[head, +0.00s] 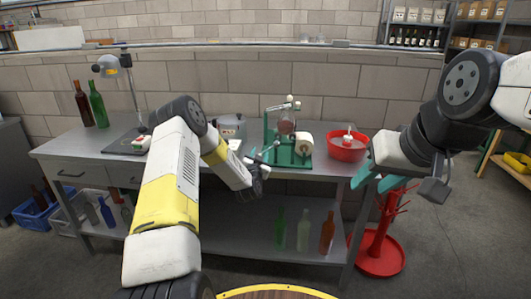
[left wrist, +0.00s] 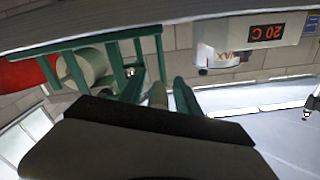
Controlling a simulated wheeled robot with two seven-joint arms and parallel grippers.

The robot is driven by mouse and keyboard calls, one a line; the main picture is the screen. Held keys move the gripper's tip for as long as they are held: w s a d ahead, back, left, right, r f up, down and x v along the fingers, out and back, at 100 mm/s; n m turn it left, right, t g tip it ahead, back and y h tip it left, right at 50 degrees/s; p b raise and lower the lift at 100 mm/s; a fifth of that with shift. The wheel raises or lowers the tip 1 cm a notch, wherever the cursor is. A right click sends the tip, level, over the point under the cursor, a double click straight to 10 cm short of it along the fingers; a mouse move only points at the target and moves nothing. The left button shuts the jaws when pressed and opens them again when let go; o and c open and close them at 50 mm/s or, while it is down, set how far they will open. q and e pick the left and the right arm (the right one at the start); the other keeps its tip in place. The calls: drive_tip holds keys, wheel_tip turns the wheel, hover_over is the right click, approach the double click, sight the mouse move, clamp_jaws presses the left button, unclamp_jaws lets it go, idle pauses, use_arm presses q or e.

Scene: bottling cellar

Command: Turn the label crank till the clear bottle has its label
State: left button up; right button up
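The green label machine (head: 290,145) stands on the bench, with a white roll (head: 304,144) at its right side. A reddish, see-through glass shape (head: 287,122) sits in its top; I cannot tell whether it is the clear bottle or whether it bears a label. My left gripper (head: 264,153) is at the machine's left front. In the left wrist view its teal fingers (left wrist: 158,88) stand apart on either side of a tan, rod-like crank handle (left wrist: 158,96), with gaps showing; the crank is mostly hidden. My right gripper (head: 375,179) is open and empty, before the bench's right end.
A grey wax pot (head: 230,126) stands left of the machine, also in the left wrist view (left wrist: 250,40). A red bowl (head: 346,146) stands right. A lamp (head: 112,66) and two bottles (head: 97,103) are far left. Several bottles (head: 303,230) stand on the lower shelf; a red rack (head: 379,254) is right.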

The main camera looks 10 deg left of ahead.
use_arm(q)
drive_tip(key=shift+w, duration=0.15)
clamp_jaws()
drive_tip(key=shift+a+r, duration=0.1)
idle(1.3)
